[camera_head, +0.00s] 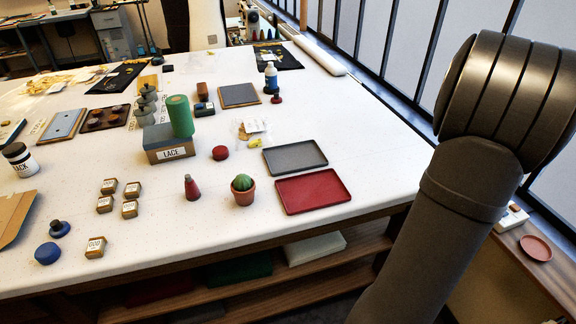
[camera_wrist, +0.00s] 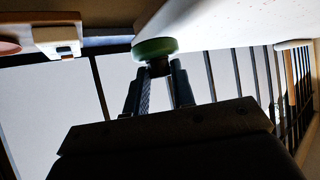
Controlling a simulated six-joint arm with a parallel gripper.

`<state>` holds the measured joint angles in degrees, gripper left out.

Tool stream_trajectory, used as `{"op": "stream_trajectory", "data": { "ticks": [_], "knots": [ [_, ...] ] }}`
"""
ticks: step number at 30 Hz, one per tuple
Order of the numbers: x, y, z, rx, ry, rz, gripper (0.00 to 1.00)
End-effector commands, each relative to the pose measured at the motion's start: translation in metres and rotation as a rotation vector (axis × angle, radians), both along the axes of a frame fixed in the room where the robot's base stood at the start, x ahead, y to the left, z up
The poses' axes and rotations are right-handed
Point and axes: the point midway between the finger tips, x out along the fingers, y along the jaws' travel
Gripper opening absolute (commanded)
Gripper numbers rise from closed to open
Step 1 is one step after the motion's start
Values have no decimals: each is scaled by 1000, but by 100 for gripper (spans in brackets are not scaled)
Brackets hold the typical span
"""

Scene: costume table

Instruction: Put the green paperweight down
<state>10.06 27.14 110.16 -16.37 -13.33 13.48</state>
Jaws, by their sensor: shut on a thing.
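The green paperweight (camera_wrist: 155,47) shows in the wrist view as a round green disc with a dark knob. My gripper (camera_wrist: 160,72) is shut on the knob, with one finger on each side. The white table (camera_wrist: 225,28) shows beside and beyond the paperweight; I cannot tell whether they touch. In the head view my arm fills the right side, and neither my gripper nor the green paperweight can be made out there.
The white table (camera_head: 350,115) has a red tray (camera_head: 312,193), a grey tray (camera_head: 295,157), a potted cactus (camera_head: 243,190) and a red cone-shaped thing (camera_head: 192,188) near its front right. A green cylinder (camera_head: 180,116) stands farther back. A terracotta saucer (camera_head: 537,248) lies on the ledge right of my arm.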

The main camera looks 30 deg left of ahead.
Motion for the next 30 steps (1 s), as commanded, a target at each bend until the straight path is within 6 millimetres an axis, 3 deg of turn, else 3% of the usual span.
{"op": "stream_trajectory", "data": {
  "ticks": [20, 26, 30],
  "knots": [
    [28, 91, 38, -2, -4, 322, 0],
    [32, 136, 53, -1, -4, 475, 0],
    [30, 186, 67, 0, -4, 646, 0]
  ]
}}
